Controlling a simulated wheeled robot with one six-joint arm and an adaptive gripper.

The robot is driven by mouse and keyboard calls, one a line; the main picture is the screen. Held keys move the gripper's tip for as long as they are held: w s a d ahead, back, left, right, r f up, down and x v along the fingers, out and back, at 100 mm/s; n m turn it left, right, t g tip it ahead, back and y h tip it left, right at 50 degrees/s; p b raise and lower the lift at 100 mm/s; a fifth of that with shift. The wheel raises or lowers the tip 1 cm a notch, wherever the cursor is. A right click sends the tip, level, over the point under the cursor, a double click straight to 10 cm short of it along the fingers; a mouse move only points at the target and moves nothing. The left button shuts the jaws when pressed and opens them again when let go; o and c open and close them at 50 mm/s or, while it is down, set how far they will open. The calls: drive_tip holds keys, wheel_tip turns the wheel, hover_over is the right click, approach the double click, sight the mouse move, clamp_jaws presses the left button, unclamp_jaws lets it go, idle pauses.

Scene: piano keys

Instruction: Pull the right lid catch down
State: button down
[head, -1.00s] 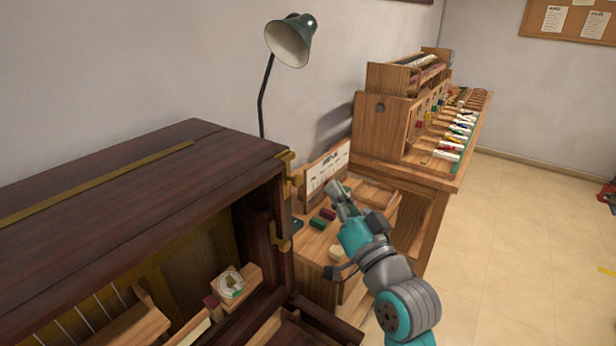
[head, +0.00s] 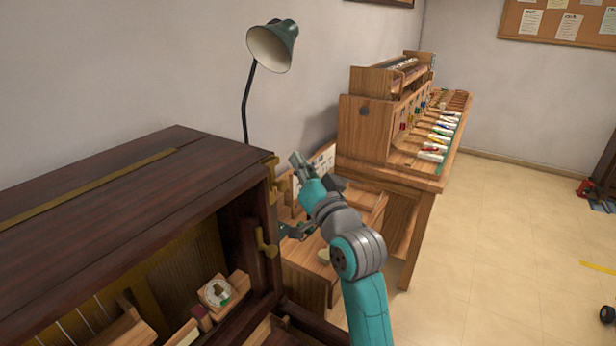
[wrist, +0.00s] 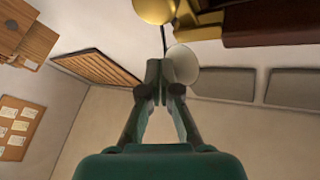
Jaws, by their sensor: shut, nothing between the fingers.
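The dark wooden piano case (head: 130,185) fills the left of the head view. A brass catch (head: 272,167) sits at the right front corner of its lid, and a second brass fitting (head: 265,242) is lower on the side post. My gripper (head: 297,161) is shut and empty, just right of the upper catch at about the same height in the picture. In the wrist view, my fingertips (wrist: 165,68) are together, and a rounded brass part (wrist: 155,10) and the dark wooden edge (wrist: 265,25) show past them. They look apart from the brass.
A green desk lamp (head: 271,45) stands behind the case. A small wooden table (head: 305,285) with a sheet stand is behind my arm.

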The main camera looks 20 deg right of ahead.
drive_tip(key=shift+s+a+f, duration=0.1)
drive_tip(key=shift+a+f, duration=0.2)
drive_tip(key=shift+f, duration=0.3)
drive_tip(key=shift+s+a+f, duration=0.1)
drive_tip(key=shift+a+f, duration=0.25)
drive_tip(key=shift+f, duration=0.25)
drive_tip(key=shift+s+a+f, duration=0.1)
drive_tip(key=shift+a+f, duration=0.2)
drive_tip(key=shift+f, duration=0.3)
drive_tip(key=shift+f, duration=0.1)
drive_tip(key=shift+f, duration=1.5)
drive_tip(key=shift+w, duration=0.1)
wheel_tip(320, 180, up, 4)
drive_tip(key=d, duration=0.2)
drive_tip(key=v, duration=0.9)
drive_tip(key=shift+s+f, duration=0.15)
drive_tip(key=shift+s, duration=0.15)
